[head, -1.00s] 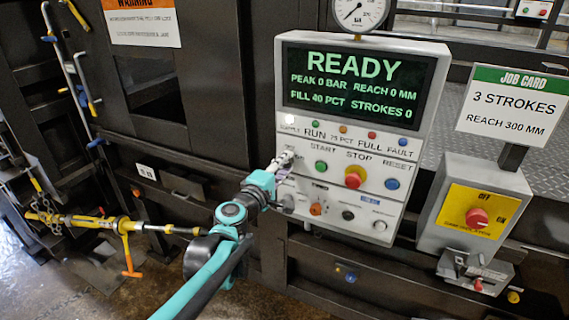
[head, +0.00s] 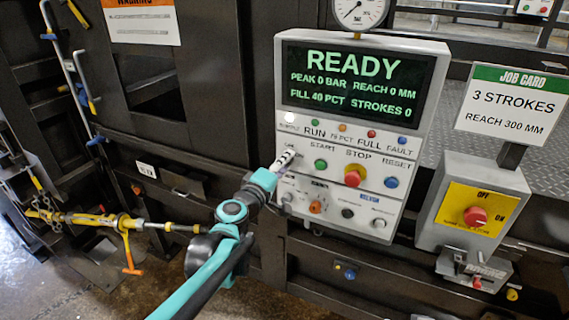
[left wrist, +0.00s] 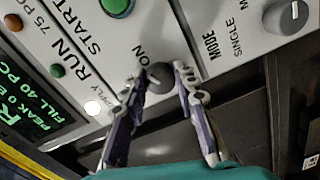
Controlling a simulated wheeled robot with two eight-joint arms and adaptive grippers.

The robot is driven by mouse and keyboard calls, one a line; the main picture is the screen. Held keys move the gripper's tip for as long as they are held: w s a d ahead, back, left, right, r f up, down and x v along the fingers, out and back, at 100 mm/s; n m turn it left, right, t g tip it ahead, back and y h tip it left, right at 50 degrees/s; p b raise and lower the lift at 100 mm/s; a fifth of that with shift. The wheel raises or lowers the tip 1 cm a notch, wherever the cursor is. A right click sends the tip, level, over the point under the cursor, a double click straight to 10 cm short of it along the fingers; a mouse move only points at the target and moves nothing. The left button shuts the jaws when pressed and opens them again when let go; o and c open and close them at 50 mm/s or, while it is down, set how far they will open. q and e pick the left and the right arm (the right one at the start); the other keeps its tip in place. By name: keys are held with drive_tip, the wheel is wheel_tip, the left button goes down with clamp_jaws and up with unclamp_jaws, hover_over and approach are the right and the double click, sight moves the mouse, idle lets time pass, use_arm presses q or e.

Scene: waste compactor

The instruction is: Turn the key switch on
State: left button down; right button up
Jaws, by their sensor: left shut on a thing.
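The key switch (left wrist: 157,80) is a dark grey round piece on the light panel, beside the word ON in the left wrist view. My left gripper (left wrist: 163,75) has its two fingers on either side of it and is shut on it. In the head view my left gripper (head: 291,155) reaches the left edge of the control panel (head: 335,147), left of the green start button (head: 321,164), and covers the key switch. The display (head: 352,80) reads READY. A white supply lamp (left wrist: 92,107) looks lit. My right gripper is not in view.
A red stop knob (head: 355,175) and a blue reset button (head: 391,183) are right of the gripper. A mode knob (left wrist: 293,15) sits near it. A grey box with a red rotary switch (head: 475,216) stands at right. A yellow bar (head: 95,221) lies at left.

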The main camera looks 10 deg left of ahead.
use_arm(q)
drive_tip(key=c, duration=1.2)
unclamp_jaws()
drive_tip(key=shift+o, duration=0.2)
drive_tip(key=v, duration=1.2)
